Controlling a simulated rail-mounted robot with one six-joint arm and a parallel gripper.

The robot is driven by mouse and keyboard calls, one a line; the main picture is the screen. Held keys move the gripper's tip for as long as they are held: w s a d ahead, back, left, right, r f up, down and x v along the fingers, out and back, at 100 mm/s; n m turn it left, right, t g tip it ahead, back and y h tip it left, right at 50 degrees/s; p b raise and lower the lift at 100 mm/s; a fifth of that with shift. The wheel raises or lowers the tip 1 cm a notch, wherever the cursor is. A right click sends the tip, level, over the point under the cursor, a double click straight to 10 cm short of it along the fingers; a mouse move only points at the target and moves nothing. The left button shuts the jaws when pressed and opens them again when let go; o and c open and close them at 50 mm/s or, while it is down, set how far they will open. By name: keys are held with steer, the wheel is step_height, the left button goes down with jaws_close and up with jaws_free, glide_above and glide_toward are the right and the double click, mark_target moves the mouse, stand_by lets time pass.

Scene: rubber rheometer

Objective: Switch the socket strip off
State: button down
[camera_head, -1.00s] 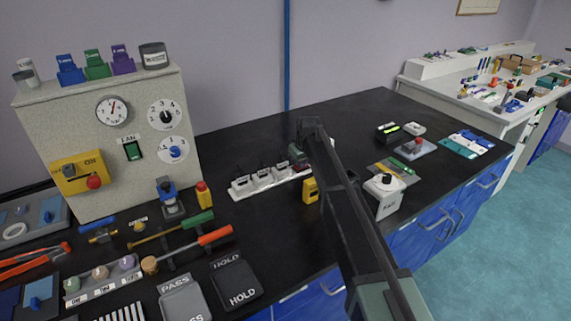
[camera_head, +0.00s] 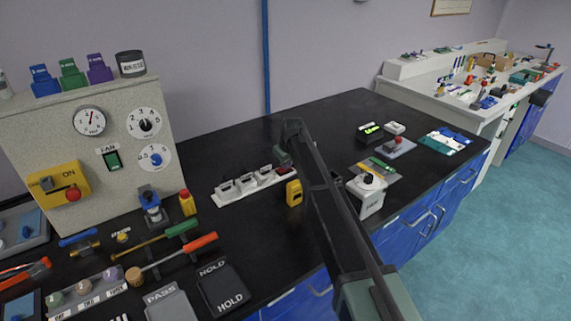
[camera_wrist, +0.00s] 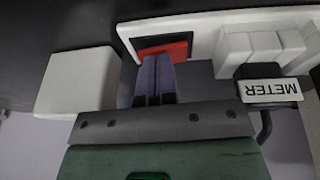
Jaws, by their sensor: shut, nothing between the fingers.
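The white socket strip (camera_head: 232,197) lies on the black bench with several plugs in it. In the wrist view, the strip (camera_wrist: 205,30) crosses the top, with a red rocker switch (camera_wrist: 178,50) in a dark recess. My gripper (camera_wrist: 155,60) is shut and empty, its fingertips at the switch and covering part of it. I cannot tell whether they touch it or which way the rocker is tipped. A black plug labelled METER (camera_wrist: 268,88) is right of the fingers.
A white block (camera_wrist: 78,82) is close left of my fingers in the wrist view. A yellow device (camera_head: 294,193) and a white FAN box (camera_head: 368,194) stand near my arm. The rheometer cabinet (camera_head: 100,150) is left. Bare bench lies behind the strip.

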steer(key=a+p+v, duration=0.2)
steer(key=p+v, duration=1.1)
steer(key=shift+s+r, duration=0.3)
steer(key=shift+r, duration=0.15)
steer(key=s+d+m, duration=0.1)
steer(key=s, duration=0.2)
steer(key=s+d, duration=0.1)
steer(key=s, duration=0.2)
steer(key=s+d+m+g, duration=0.1)
steer(key=s+d, duration=0.1)
steer(key=s, duration=0.2)
steer(key=shift+d+f+m+h, duration=0.1)
steer(key=shift+f+m+h, duration=0.2)
steer(key=shift+f, duration=0.05)
steer(key=s+d+m, duration=0.1)
steer(key=s+d, duration=0.5)
steer(key=s, duration=0.3)
steer(key=s+d+m+g, duration=0.1)
steer(key=s+d+m, duration=0.1)
steer(key=s+d, duration=0.4)
steer(key=s+d+m+g+h, duration=0.1)
steer(key=s+d, duration=0.5)
steer(key=s, duration=0.6)
steer(key=shift+s+d+m, duration=0.2)
steer(key=shift+s+m, duration=0.15)
steer(key=shift+m, duration=0.35)
